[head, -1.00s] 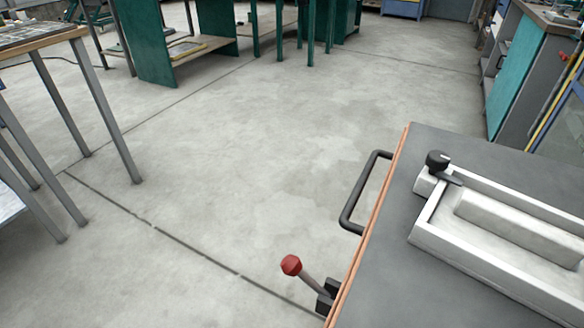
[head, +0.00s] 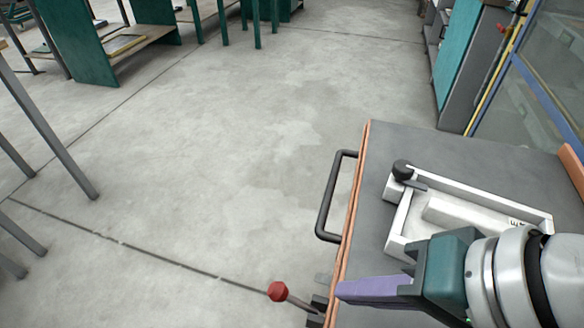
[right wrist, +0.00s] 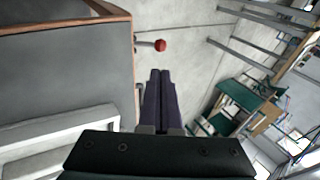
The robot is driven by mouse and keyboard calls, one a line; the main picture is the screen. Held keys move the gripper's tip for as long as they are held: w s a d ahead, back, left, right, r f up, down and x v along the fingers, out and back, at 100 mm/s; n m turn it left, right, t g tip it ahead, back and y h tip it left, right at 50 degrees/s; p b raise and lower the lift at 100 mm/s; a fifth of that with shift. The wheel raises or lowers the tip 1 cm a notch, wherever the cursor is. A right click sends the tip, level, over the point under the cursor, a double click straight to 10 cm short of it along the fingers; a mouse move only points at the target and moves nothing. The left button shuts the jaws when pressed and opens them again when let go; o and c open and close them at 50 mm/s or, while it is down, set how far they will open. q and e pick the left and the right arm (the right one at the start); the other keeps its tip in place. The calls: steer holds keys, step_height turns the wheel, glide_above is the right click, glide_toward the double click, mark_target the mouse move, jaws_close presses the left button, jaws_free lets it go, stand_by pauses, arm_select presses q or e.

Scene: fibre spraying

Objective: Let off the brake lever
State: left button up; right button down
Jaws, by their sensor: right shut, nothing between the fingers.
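The brake lever, a grey rod with a red knob (head: 278,291), sticks out from the left side of the grey-topped cart (head: 455,160). Its red knob also shows in the right wrist view (right wrist: 160,45), beyond my fingertips. My right gripper (head: 340,290), with purple fingers, reaches in from the right over the cart's near left edge. Its fingers (right wrist: 160,74) are shut together and empty. The tips are to the right of the knob in the head view and appear apart from it. My left gripper is not in view.
A black handle (head: 328,195) juts from the cart's left side beyond the lever. A white frame with a black knob (head: 402,168) lies on the cart top, partly hidden by my right arm. Green benches (head: 100,40) stand far back. The floor left of the cart is clear.

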mark_target(284, 292)
arm_select(q)
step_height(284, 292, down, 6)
steer(key=b, duration=0.5)
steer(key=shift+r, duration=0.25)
arm_select(e)
steer(key=x, duration=1.3)
steer(key=shift+f, duration=0.2)
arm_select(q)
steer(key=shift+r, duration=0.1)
